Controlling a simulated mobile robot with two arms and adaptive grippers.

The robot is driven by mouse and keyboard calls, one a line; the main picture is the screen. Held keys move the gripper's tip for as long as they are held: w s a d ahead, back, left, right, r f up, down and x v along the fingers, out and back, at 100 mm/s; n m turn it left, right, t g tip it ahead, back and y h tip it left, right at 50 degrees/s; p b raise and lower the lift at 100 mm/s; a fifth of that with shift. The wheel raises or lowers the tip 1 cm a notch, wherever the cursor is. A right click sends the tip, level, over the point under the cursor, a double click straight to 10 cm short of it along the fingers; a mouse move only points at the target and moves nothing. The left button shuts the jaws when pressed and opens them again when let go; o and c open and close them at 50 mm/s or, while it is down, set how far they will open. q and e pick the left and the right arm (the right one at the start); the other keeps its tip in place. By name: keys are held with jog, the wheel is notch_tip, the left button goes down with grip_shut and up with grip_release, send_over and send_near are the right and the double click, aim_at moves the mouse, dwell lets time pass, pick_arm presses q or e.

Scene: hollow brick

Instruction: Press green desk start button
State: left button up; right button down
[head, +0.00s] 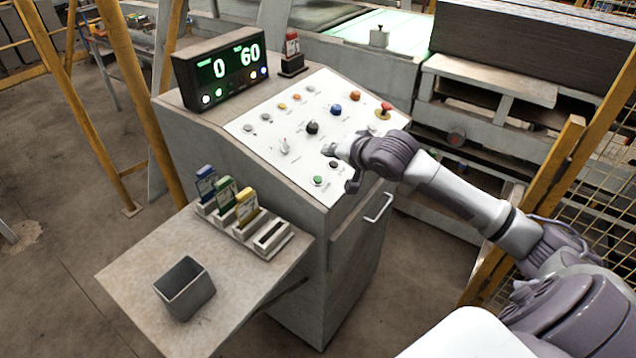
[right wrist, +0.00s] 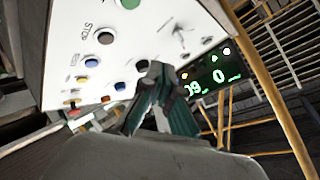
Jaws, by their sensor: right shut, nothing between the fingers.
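The green button (head: 318,181) sits near the lower front edge of the white control panel, beside a dark button (head: 334,165). In the right wrist view the shut fingers (right wrist: 155,88) show in front of the panel. The green button (right wrist: 131,3) is cut by the top edge there, with the dark button (right wrist: 105,37) labelled STOP below it. My left gripper is out of view.
The display (head: 220,68) reads 0 and 60 at the desk's back left. A red and yellow button (head: 384,110) and several knobs are on the panel. A side shelf (head: 135,272) holds a grey bin (head: 185,290) and coloured cards in slots. A yellow post (head: 560,165) stands right.

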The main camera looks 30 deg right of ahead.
jog(key=b, duration=0.5)
send_over(318, 179)
jog(key=s, duration=0.2)
jog(key=f, duration=0.3)
jog(key=d+f, duration=0.1)
jog(key=f, duration=0.1)
jog(key=shift+w+a+f, duration=0.1)
jog(key=shift+w+f, duration=0.05)
jog(key=shift+f, duration=0.35)
jog(key=shift+w+a+f, duration=0.1)
jog(key=shift+f, duration=0.35)
jog(key=shift+f, duration=0.1)
jog(key=shift+w+f, duration=0.1)
jog(key=shift+f, duration=0.2)
jog(key=shift+w+f, duration=0.1)
jog(key=shift+f, duration=0.3)
jog(key=shift+p, duration=0.3)
dwell(0.3)
jog(key=shift+s+r+p, duration=0.2)
jog(key=shift+r+p, duration=0.6)
jog(key=shift+p, duration=0.15)
